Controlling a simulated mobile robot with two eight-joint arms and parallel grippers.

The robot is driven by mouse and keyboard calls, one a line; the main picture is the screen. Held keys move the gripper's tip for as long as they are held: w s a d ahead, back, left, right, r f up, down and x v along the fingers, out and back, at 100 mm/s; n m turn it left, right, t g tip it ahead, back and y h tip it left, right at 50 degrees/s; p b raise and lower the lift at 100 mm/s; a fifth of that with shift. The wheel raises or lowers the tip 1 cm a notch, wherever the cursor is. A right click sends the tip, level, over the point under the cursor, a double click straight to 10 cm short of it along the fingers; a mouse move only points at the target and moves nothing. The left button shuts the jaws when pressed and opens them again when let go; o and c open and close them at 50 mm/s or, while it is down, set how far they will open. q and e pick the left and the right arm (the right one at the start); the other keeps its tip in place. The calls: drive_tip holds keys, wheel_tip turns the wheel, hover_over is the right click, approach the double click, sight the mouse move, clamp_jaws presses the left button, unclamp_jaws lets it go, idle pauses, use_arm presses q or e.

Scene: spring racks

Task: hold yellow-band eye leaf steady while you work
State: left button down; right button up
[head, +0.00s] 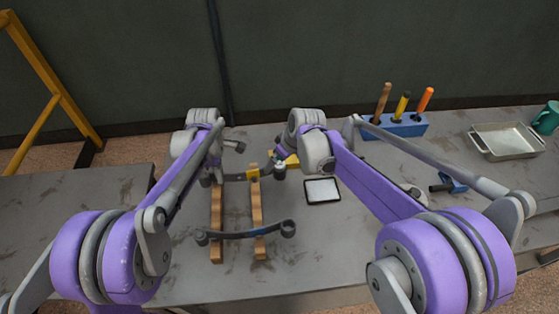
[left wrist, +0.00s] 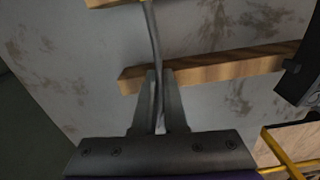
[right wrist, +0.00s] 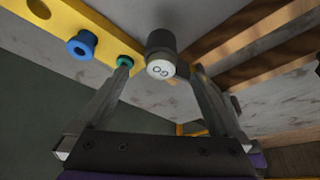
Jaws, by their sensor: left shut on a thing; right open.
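The yellow-band eye leaf (head: 238,178) lies across the far part of two wooden rails, its yellow band (head: 253,174) above the right rail. My left gripper (head: 217,178) is shut on the leaf's left part; the left wrist view shows the thin grey strip between the fingers (left wrist: 159,95). My right gripper (head: 289,167) is at the leaf's right end. In the right wrist view its fingers (right wrist: 161,70) are open, either side of a dark cylinder (right wrist: 161,42) with a white marked end face. I cannot tell whether they touch it.
A second dark leaf (head: 245,235) with eyes lies nearer on the rails (head: 216,215). A yellow bar (right wrist: 100,35) holds blue and green bushings. A white-faced tablet (head: 322,190), blue tool block (head: 395,125), blue-and-black tool (head: 450,184) and metal tray (head: 507,141) are right.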

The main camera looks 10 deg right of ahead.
sight(281, 166)
drive_tip(key=shift+r, duration=3.2)
use_arm(q)
drive_tip(key=c, duration=0.9)
unclamp_jaws()
